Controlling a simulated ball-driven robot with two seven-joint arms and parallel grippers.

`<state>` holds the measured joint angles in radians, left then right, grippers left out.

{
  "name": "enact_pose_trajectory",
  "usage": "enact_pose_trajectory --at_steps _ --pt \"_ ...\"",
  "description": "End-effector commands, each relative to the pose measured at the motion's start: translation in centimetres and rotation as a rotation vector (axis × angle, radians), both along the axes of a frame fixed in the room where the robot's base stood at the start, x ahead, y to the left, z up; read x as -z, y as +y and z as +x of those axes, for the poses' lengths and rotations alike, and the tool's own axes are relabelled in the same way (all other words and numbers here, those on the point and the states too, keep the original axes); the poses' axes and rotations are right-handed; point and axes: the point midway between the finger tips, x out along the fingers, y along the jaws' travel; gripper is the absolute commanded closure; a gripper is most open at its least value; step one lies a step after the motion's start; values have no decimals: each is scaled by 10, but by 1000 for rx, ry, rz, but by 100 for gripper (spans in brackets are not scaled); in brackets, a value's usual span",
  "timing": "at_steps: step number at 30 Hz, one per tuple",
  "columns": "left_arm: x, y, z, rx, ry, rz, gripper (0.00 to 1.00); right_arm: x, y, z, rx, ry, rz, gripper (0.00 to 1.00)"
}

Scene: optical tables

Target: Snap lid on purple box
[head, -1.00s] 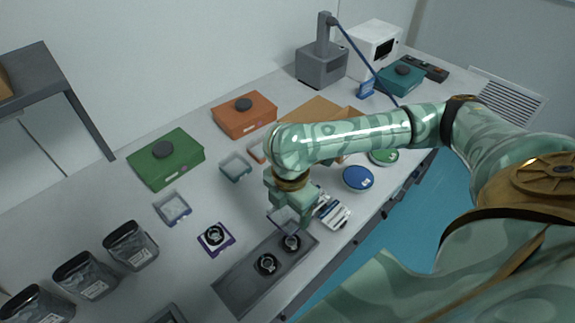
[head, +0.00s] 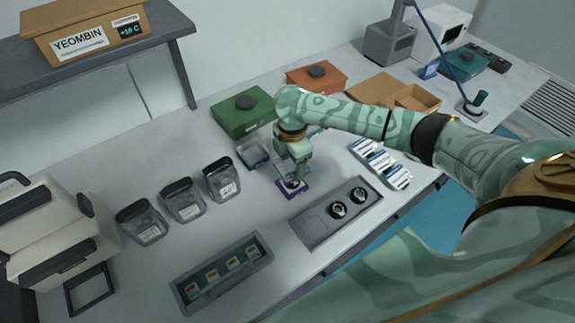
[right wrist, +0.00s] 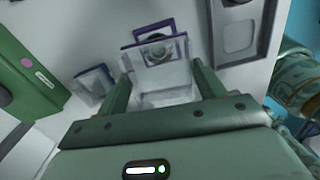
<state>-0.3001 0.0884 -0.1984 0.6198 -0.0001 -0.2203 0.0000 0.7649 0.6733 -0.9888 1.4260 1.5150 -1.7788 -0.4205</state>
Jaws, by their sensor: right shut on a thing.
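The purple box (head: 291,193) sits on the table with a dark round part inside; it also shows in the right wrist view (right wrist: 138,36). My right gripper (head: 294,176) is right over it, pointing down. In the right wrist view the right gripper (right wrist: 164,88) is shut on a clear lid (right wrist: 165,80) with a purple edge. The lid overlaps the box in that view, and I cannot tell whether they touch. My right gripper hides part of the box in the head view. My left gripper is not in view.
A grey tray (head: 318,229) with two black round parts lies right of the box. A clear blue-edged box (head: 252,153) and a green box (head: 243,123) stand behind it. Dark bins (head: 183,201) stand to the left. A slotted grey tray (head: 237,274) is in front.

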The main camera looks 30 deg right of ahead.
Motion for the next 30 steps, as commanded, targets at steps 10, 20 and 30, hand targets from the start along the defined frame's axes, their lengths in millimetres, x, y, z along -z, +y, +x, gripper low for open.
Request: enact_pose_trajectory --at_steps 10,20,30 --pt "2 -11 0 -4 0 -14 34 4 -9 2 -59 -1 -1 53" --pt "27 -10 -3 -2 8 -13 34 26 -9 2 -62 -1 -1 53" --pt "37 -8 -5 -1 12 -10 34 46 -8 2 -62 0 0 53"
